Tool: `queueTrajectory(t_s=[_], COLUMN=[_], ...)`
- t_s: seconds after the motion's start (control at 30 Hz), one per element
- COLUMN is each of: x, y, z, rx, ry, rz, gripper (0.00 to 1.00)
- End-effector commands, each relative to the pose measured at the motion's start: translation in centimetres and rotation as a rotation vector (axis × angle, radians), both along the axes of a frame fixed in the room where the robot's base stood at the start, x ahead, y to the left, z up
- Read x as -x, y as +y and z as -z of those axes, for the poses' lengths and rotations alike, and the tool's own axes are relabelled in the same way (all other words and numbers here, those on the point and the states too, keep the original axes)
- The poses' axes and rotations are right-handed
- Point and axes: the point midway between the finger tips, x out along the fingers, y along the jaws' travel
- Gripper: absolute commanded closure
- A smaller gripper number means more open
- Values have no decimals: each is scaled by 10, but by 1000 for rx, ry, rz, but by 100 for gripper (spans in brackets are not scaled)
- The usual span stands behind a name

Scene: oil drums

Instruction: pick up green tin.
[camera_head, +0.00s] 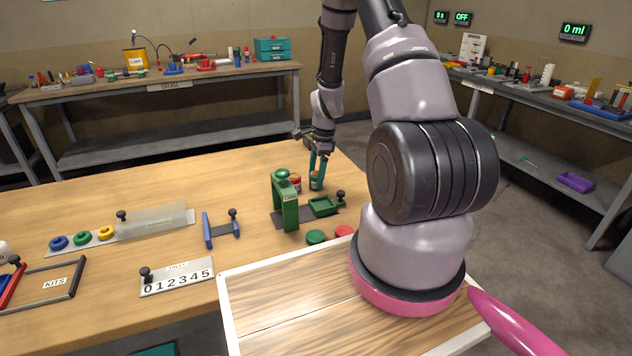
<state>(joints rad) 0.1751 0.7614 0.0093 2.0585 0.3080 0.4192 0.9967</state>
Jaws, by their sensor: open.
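My gripper (318,172) reaches down at the table's far right part, its two teal fingers pointing down and apart. A small green tin (316,184) with an orange-brown patch stands upright on the table at the fingertips. The fingers appear to be on either side of its upper part; whether they touch it is too small to tell. A red tin (296,184) stands just left of it, partly behind the green press.
A green press (286,205) stands close in front of the tins, with a green tray (323,206) beside it. A green disc (316,237) and a red disc (345,231) lie nearer. A blue bracket (221,229) stands left.

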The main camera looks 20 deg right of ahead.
Motion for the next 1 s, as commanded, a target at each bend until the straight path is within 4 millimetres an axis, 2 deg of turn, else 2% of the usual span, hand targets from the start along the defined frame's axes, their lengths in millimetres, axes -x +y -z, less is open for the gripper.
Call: queueTrajectory(t_s=[0.17, 0.2, 0.27, 0.3, 0.37, 0.4, 0.63, 0.73, 1.0], x=[0, 0, 0, 0, 0, 0, 0, -1, -2], y=[0, 0, 0, 0, 0, 0, 0, 0, 0], z=[0, 0, 0, 0, 0, 0, -2, -9, -62], rx=[0, 0, 0, 0, 0, 0, 0, 1, 2], ry=[-1, -1, -1, -1, -1, -1, -1, -3, -6], rz=[0, 0, 0, 0, 0, 0, 0, -1, 0], gripper=[9, 24, 47, 62, 85, 100, 100, 100, 100])
